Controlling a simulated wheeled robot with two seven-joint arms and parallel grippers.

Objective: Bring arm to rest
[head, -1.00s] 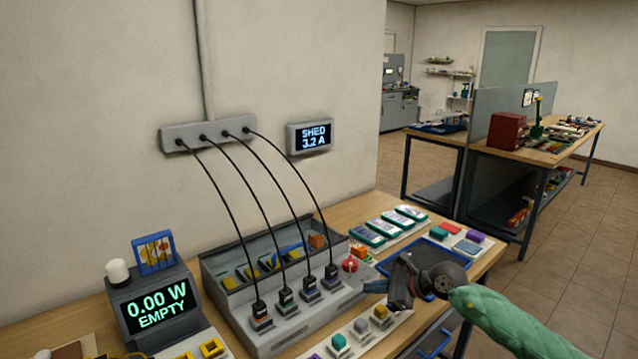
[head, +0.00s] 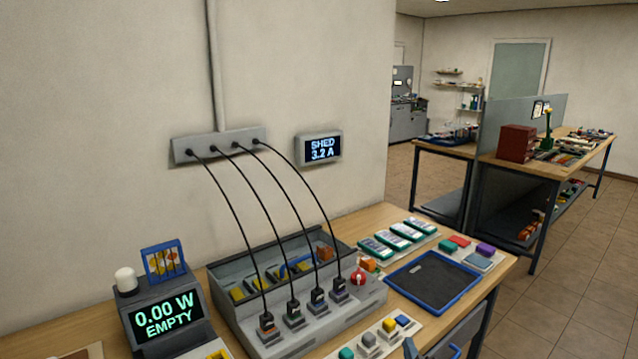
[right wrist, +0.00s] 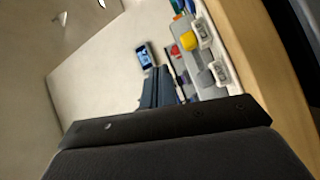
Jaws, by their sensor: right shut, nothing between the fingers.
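The rest of the right arm is out of the head view. My left gripper is not in view.
The bench holds a grey charger rack (head: 300,335) with several black cables, a display reading "0.00 W EMPTY" (head: 165,315), an empty blue-rimmed tray (head: 462,303) and colored blocks (head: 369,340). A wall display (head: 320,148) reads "SHED 3.2 A". Floor at right is clear.

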